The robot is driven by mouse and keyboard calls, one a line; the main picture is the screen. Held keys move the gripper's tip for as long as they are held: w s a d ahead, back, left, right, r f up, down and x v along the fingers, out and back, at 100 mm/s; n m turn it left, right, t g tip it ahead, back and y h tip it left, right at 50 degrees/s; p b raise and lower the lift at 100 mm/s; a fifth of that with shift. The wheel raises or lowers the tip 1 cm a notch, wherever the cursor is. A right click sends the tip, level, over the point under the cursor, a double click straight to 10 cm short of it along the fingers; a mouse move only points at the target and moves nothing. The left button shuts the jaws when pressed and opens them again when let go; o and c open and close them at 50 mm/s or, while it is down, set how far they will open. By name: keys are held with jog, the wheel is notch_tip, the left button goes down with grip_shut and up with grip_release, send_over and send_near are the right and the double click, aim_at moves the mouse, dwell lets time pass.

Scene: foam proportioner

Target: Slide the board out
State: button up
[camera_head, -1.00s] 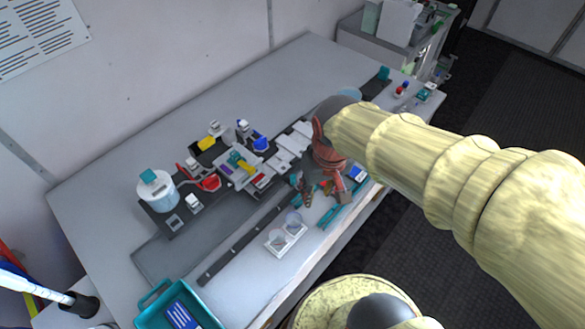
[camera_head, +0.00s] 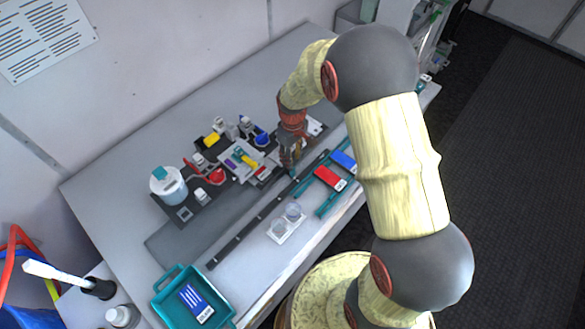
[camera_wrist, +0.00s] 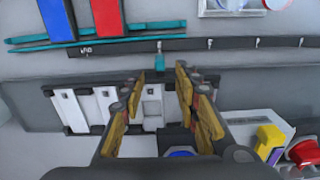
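A long dark grey board (camera_head: 185,245) lies on the table, with several small modules along its far side. In the wrist view, a dark frame (camera_wrist: 85,128) holds white panels (camera_wrist: 66,108). My gripper (camera_head: 289,166) points down over the right part of this group. In the wrist view, my gripper (camera_wrist: 160,88) is open, its orange-lined fingers apart. A pale module and a small teal tab (camera_wrist: 160,62) show in the gap between and beyond the fingers. I cannot tell whether the fingers touch anything. My gripper and arm hide part of the modules in the head view.
A black marked rail (camera_head: 250,222) runs along the front. Red (camera_head: 330,178) and blue (camera_head: 344,160) boxes sit by teal rails at right. Clear cups (camera_head: 279,228) stand in front. A teal tray (camera_head: 165,315) is at front left, a white jar (camera_head: 168,187) at left.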

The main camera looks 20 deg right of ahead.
jog(key=shift+f, duration=3.9)
jog(key=shift+c, duration=1.3)
grip_shut()
